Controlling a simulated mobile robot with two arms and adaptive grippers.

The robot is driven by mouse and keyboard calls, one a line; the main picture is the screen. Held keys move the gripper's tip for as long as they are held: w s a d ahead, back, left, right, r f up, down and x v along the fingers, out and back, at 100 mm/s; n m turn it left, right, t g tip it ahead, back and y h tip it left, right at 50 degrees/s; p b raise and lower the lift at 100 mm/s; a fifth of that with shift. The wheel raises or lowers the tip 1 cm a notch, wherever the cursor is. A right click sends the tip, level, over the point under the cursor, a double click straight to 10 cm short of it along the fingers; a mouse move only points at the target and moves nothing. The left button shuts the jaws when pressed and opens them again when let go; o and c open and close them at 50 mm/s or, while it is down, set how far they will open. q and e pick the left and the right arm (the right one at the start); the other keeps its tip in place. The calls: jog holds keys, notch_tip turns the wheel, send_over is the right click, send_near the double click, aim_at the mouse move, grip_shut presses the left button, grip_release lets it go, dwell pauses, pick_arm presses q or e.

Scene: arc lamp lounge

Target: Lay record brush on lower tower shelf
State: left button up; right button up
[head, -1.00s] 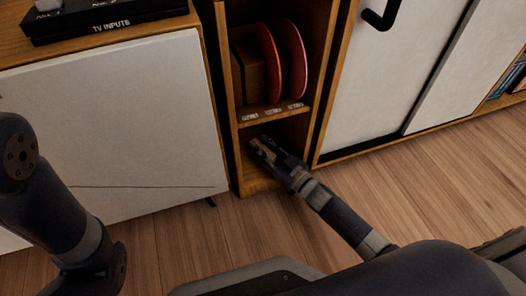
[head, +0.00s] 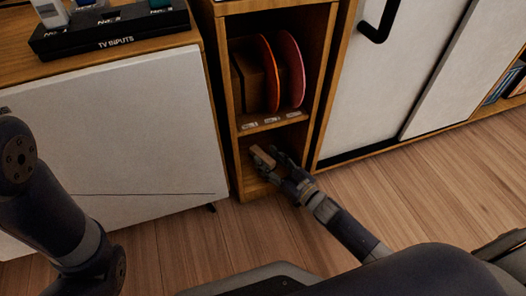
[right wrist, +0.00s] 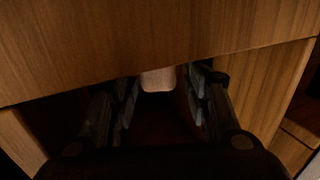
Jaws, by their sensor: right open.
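The record brush (head: 263,158), a small light-brown block, is in the lower compartment of the narrow wooden tower (head: 233,130), over the lower shelf (head: 252,188). My right gripper (head: 275,161) reaches into this compartment from the front right, its fingers open at the near end of the brush. In the right wrist view the pale end of the brush (right wrist: 158,79) shows ahead, between the two spread fingers (right wrist: 162,98). The brush's underside is hidden, so its contact with the shelf is hard to see. My left gripper is out of view; only its arm shows at left.
The upper compartment holds orange and pink discs (head: 291,70) beside a brown box, with small labels on its front edge (head: 272,122). White cabinets (head: 110,130) flank the tower. A black TV inputs tray (head: 112,30) sits on the left cabinet. The wooden floor (head: 420,190) in front is clear.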

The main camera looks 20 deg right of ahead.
jog(key=p+v, duration=0.3)
jog(key=v, duration=0.6)
jog(key=shift+p, duration=0.3)
